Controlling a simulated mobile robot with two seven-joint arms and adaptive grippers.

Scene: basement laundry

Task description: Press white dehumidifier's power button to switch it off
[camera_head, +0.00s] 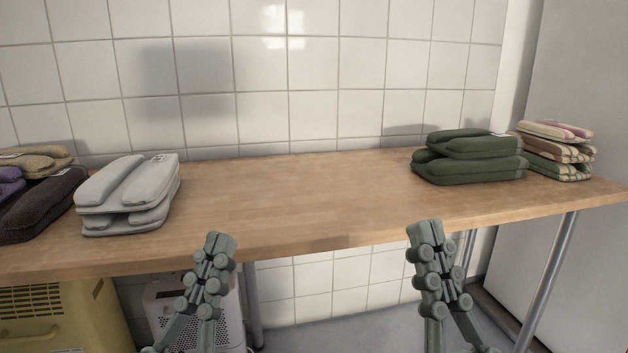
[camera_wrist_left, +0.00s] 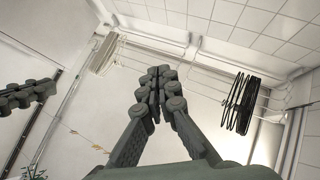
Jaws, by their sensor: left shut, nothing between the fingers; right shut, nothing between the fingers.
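A white appliance (camera_head: 165,297) with a perforated side stands on the floor under the wooden table, at the lower left of the head view. It looks like the white dehumidifier. Its top is mostly under the table edge and partly behind my left gripper; I see no power button. My left gripper (camera_head: 221,243) points up in front of the table edge, shut and empty. It also shows in the left wrist view (camera_wrist_left: 158,72), against the ceiling and wall. My right gripper (camera_head: 424,228) points up further right, shut and empty.
The wooden table (camera_head: 290,200) is clear in the middle. It bears grey folded towels (camera_head: 130,190), dark towels (camera_head: 40,205), green towels (camera_head: 470,155) and striped towels (camera_head: 555,150). A yellow appliance (camera_head: 95,315) stands left of the white one. A metal table leg (camera_head: 545,280) stands at right.

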